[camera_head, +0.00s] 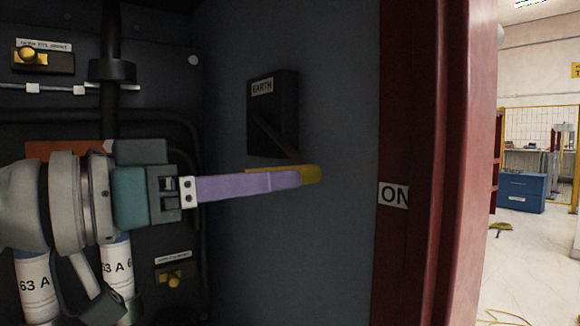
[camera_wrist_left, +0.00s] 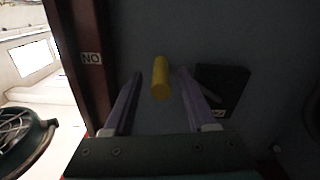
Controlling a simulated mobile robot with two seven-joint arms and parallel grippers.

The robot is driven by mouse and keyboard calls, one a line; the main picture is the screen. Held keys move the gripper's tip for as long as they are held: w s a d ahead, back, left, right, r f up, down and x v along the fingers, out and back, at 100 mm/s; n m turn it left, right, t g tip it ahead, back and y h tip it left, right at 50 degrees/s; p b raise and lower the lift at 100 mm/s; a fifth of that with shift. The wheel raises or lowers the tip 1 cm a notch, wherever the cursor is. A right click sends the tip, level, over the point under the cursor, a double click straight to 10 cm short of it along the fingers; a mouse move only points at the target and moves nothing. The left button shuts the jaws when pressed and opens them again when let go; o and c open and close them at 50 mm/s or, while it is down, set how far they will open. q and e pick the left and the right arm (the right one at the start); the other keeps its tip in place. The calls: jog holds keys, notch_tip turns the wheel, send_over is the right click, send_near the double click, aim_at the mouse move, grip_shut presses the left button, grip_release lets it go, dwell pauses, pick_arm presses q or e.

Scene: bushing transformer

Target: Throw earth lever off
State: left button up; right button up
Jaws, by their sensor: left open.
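The earth lever has a dark arm (camera_head: 277,138) and a yellow handle (camera_head: 312,174). It slants down and right from a black box (camera_head: 285,105) labelled EARTH on the grey cabinet wall. My left gripper (camera_head: 295,179) reaches in from the left, its purple fingers overlapping the handle and hiding part of it. In the left wrist view, the gripper (camera_wrist_left: 160,90) is open, with the yellow handle (camera_wrist_left: 160,78) between its two fingers and gaps visible on both sides. My right gripper is not in view.
Cables, a second yellow knob (camera_head: 29,55) and fuses marked 63 A (camera_head: 36,285) crowd the left. The grey wall (camera_head: 290,265) below the lever is clear.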

aim_at(309, 173)
pick_arm(q)
jog(key=x, duration=0.5)
jog(key=shift+p, duration=0.3)
jog(key=shift+c, duration=0.2)
grip_shut()
jog(key=shift+r, duration=0.15)
dwell(0.7)
